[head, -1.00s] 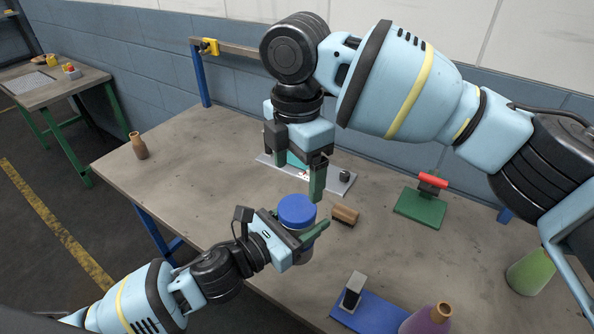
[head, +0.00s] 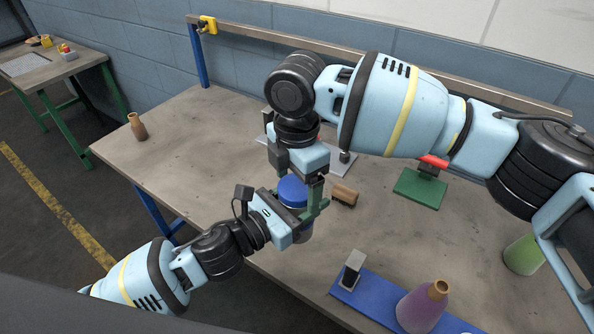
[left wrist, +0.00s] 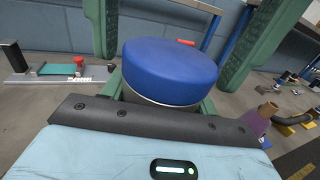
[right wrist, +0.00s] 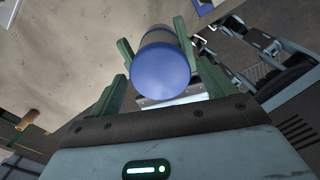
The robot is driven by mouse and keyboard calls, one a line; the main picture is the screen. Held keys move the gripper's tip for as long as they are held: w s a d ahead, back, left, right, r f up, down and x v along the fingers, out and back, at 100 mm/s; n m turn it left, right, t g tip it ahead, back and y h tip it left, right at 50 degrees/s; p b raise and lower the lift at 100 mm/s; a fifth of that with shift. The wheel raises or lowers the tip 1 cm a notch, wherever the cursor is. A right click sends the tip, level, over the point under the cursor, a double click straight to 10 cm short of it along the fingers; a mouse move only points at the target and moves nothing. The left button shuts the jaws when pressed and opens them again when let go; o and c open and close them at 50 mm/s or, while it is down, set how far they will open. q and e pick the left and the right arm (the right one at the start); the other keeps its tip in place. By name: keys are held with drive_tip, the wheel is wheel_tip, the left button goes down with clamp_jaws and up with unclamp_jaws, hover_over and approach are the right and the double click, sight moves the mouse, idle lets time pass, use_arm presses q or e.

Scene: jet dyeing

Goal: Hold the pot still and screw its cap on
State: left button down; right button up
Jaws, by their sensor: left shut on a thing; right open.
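My left gripper (head: 296,226) is shut around the pot from the side. My right gripper (head: 298,186) points down from above, open. In the right wrist view its fingers stand either side of the cap (right wrist: 160,78), with a gap on both sides.
A wooden block (head: 344,196) lies just right of the pot. A green plate (head: 420,187) with a red handle is farther back. A blue base (head: 375,308), a purple flask (head: 420,306) and a green flask (head: 522,256) stand right. A brown bottle (head: 137,127) stands far left.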

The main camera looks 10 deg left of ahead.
drive_tip(key=c, duration=1)
drive_tip(key=m, duration=0.6)
drive_tip(key=shift+m, duration=0.4)
drive_tip(key=o, duration=1.1)
drive_tip(key=shift+r, duration=2.25)
drive_tip(key=shift+c, duration=0.5)
